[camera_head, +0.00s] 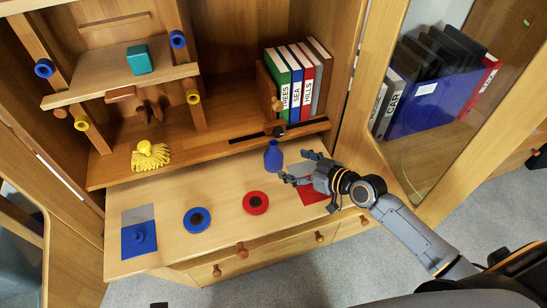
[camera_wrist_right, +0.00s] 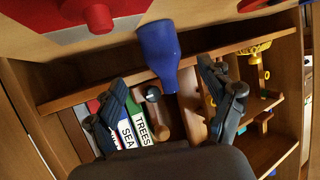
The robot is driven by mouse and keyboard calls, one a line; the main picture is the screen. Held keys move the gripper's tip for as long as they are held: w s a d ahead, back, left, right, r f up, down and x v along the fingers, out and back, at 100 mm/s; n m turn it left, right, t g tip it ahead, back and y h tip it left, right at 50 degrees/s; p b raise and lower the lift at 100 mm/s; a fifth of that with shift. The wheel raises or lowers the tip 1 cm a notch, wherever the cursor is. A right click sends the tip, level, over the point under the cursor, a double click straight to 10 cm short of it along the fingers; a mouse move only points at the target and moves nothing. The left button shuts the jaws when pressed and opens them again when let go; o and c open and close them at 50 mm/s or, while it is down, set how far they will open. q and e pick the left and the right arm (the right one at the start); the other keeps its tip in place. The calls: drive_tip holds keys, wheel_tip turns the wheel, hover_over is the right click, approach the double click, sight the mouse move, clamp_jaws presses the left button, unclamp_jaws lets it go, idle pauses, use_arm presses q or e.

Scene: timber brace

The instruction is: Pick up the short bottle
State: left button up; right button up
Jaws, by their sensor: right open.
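A small blue bottle (camera_head: 273,156) with a narrow neck stands near the back of the wooden worktop (camera_head: 225,176). It is the only bottle I see. My right gripper (camera_head: 293,166) is open and empty, just to the right of the bottle with its fingers pointing at it. In the right wrist view the bottle (camera_wrist_right: 158,52) shows beyond and between the spread fingers (camera_wrist_right: 162,82), and no contact is visible. My left gripper is not in view.
A red panel (camera_head: 312,194) lies under my right gripper. A red disc (camera_head: 255,202), a blue disc (camera_head: 197,220) and a blue panel (camera_head: 139,240) lie further left. Books (camera_head: 298,80) stand on the shelf behind. A yellow brush-like thing (camera_head: 150,155) lies on the shelf at left.

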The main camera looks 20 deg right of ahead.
sight(281, 159)
drive_tip(key=x, duration=0.6)
drive_tip(key=shift+a+r+b, duration=0.1)
drive_tip(key=shift+r+b, duration=0.1)
drive_tip(key=shift+b, duration=0.15)
drive_tip(key=shift+w+a+f, duration=0.1)
drive_tip(key=shift+w+a, duration=0.05)
drive_tip(key=shift+w, duration=0.1)
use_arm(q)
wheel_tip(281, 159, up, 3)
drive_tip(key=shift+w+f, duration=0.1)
use_arm(e)
drive_tip(key=c, duration=1.4)
